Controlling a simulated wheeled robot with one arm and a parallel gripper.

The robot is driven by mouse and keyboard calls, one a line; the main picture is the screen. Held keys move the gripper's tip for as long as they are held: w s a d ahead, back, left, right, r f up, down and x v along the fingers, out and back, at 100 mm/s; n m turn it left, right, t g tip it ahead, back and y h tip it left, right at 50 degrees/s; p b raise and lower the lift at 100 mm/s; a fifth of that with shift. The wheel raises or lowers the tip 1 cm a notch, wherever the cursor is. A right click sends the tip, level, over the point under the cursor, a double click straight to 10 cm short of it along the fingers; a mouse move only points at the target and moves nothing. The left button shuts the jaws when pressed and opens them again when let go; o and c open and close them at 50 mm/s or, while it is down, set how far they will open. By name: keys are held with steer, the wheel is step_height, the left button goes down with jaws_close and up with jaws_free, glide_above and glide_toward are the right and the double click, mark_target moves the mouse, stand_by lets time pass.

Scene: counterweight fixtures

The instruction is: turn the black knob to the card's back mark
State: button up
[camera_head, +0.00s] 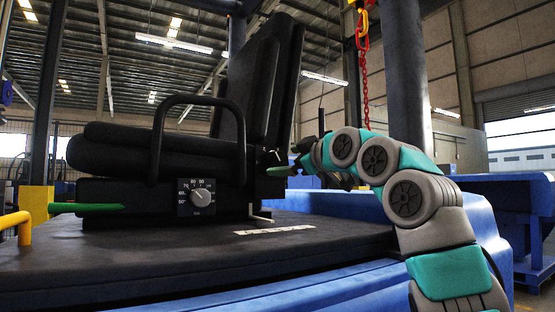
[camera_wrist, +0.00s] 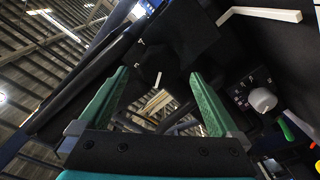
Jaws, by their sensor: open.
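My gripper (camera_head: 284,168) is at the right side of the black seat fixture, beside the backrest's base. In the wrist view its two green fingers (camera_wrist: 160,76) are apart with nothing held between them. A dark part with small white marks (camera_wrist: 158,79) lies beyond the fingertips, probably the black knob and its card.
A light grey dial knob (camera_head: 201,197) sits on a numbered plate on the fixture's front; it also shows in the wrist view (camera_wrist: 263,99). A green lever (camera_head: 88,208) sticks out left. A black loop handle (camera_head: 157,140) rises in front. The black platform (camera_head: 180,255) is mostly clear.

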mark_target(280, 161)
steer(key=p+x, duration=0.1)
steer(key=x, duration=0.2)
steer(key=shift+r, duration=0.15)
steer(key=shift+w+a+f+p, duration=0.2)
steer(key=shift+w+a+p, duration=0.15)
steer(key=shift+w, duration=0.1)
steer(key=c, duration=1.4)
